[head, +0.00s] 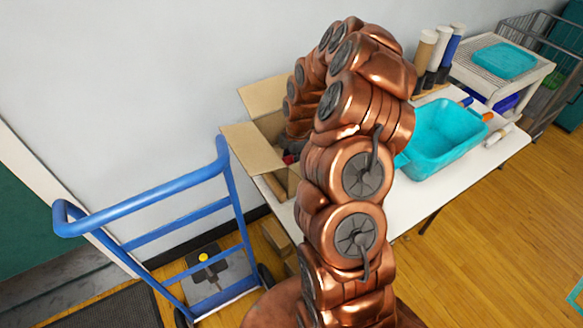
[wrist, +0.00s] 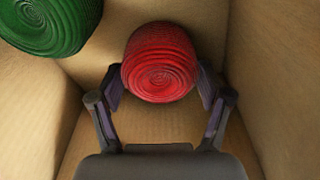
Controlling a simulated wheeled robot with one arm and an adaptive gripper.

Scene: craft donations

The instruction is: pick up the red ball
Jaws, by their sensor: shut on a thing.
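In the wrist view, the red ball (wrist: 159,62) has a ridged, wound-looking surface and sits between the two fingers of my gripper (wrist: 160,88). The fingers are shut on it, one on each side. The ball and the fingers are inside a cardboard box (wrist: 275,60). In the head view, the open cardboard box (head: 252,145) stands on the white table's left end, and my copper-coloured arm bends down into it. A small bit of red shows inside the box there; my gripper is mostly hidden by the arm and box wall.
A green ball (wrist: 48,22) lies in the box at upper left in the wrist view. The box walls are close on both sides. A blue hand truck (head: 150,200) stands left of the table.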

